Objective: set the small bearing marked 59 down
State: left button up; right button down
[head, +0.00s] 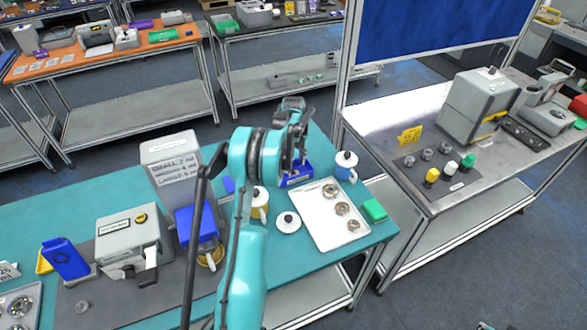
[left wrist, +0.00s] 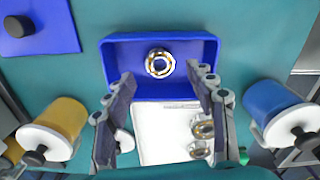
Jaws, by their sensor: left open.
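A small metal bearing (left wrist: 160,63) with a golden ring lies flat inside a blue tray (left wrist: 110,70); no marking on it can be read. The blue tray also shows in the head view (head: 297,181), partly behind my left gripper (head: 296,166). The gripper is above the tray. In the left wrist view the fingers (left wrist: 163,88) are spread apart with nothing between them, and the bearing lies apart from them. A white tray (head: 320,225) next to the blue tray holds three more bearings (head: 342,208). My right gripper is not in view.
A yellow mug (left wrist: 62,118) and a blue mug (left wrist: 275,108), both white-lidded, flank the blue tray. A white round lid (head: 288,222) lies left of the white tray, and a green block (head: 374,210) sits at its right. Grey machines (head: 128,236) fill the left.

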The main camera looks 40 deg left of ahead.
pick_arm(q)
notch_tip(320, 180, up, 8)
jog(key=p, duration=0.1)
jog(key=s+d+r+n+t, duration=0.2)
jog(key=s+d+r+n, duration=0.25)
jog(key=d+r, duration=0.4)
jog(key=s+d+r+n+t, duration=0.1)
jog(key=s+d+r+n, duration=0.35)
jog(key=d, duration=0.65)
jog(key=s+d+f+n+t, duration=0.2)
jog(key=s+d+n, duration=0.4)
jog(key=s, duration=0.2)
jog(key=s+d+f+n+t, duration=0.2)
jog(key=s+d+n, duration=0.4)
jog(key=s+d, duration=0.1)
jog(key=shift+s+d, duration=0.3)
jog(key=shift+s, duration=0.25)
